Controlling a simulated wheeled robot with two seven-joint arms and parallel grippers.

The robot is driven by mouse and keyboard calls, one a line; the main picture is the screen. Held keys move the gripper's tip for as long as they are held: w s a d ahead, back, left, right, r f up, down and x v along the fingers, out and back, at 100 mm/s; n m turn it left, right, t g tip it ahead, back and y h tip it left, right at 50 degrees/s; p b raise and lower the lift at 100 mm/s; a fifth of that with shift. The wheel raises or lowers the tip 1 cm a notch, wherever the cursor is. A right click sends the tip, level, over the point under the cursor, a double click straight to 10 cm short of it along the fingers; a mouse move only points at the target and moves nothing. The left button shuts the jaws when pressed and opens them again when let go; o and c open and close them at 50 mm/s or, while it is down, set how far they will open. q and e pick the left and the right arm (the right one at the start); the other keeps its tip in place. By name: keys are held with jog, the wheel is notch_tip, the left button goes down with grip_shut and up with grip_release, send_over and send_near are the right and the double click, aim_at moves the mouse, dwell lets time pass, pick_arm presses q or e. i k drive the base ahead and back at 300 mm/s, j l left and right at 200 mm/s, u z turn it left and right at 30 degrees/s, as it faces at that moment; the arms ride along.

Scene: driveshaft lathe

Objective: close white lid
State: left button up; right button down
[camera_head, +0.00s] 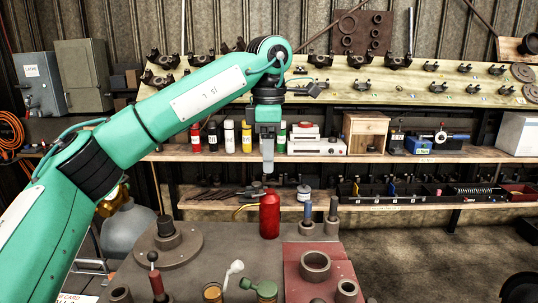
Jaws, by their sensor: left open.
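A small white piece that looks like the white lid (235,267) stands tilted up at the front of the grey table (215,245). It is beside a brass-coloured jar (212,293), which is cut off by the bottom edge; I cannot tell how the two join. My left gripper (268,174) points down above a red can (270,215), behind and to the right of the white lid and well apart from it. The left gripper is open, with nothing seen between its fingers. My right gripper is out of view.
A second jar with a green lid (262,287) stands right of the white lid. A red plate (335,268) with metal rings is at the right. Shelves (450,155) stand behind.

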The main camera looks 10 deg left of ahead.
aim_at(236, 267)
jog(key=k, duration=2)
